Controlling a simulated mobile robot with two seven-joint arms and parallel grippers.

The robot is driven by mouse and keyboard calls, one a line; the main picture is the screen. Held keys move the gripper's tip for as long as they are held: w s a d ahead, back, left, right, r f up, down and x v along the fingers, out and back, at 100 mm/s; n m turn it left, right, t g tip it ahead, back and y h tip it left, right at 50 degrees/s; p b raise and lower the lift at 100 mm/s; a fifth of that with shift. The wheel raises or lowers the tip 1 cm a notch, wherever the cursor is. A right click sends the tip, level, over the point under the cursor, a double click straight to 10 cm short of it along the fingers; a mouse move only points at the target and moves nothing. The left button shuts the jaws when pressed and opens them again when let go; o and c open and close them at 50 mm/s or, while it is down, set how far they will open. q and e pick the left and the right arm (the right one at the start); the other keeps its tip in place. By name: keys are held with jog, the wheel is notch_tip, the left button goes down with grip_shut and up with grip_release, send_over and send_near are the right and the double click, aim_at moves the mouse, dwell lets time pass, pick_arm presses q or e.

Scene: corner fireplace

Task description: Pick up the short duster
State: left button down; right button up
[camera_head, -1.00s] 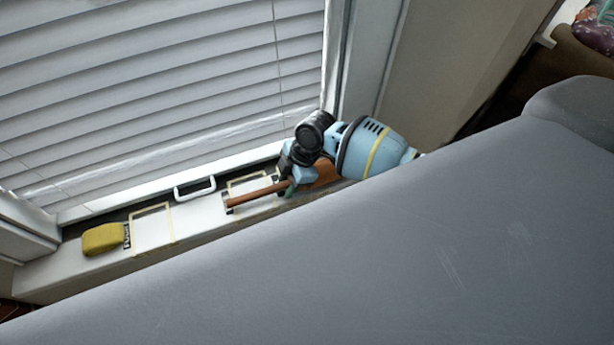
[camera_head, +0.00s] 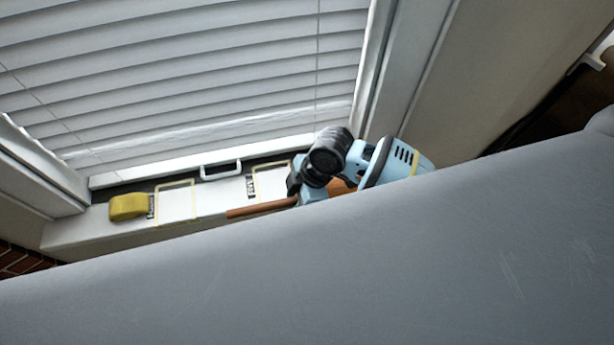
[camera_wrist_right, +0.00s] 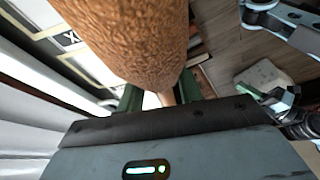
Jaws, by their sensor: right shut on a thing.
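The short duster has a thin brown handle (camera_head: 258,208) that sticks out to the left of my right gripper (camera_head: 296,194) above the sill. Its orange-brown head (camera_head: 341,187) shows partly behind my right wrist. In the right wrist view the fuzzy brown head (camera_wrist_right: 135,38) fills the upper middle. The green fingers of my right gripper (camera_wrist_right: 160,96) are shut on the duster's handle there. A green fingertip and dark joint at the right of the wrist view look like my left gripper (camera_wrist_right: 258,92); its jaws are unclear. It does not show in the head view.
A white window sill (camera_head: 85,238) runs below the blinds (camera_head: 190,80). A yellow pouch (camera_head: 127,207), yellow-framed labelled areas and a white handle (camera_head: 221,170) are on it. A large grey surface (camera_head: 330,265) fills the foreground and hides part of my right arm.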

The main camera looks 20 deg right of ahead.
jog(key=s+a, duration=0.4)
jog(key=s, duration=0.1)
jog(key=shift+r, duration=0.3)
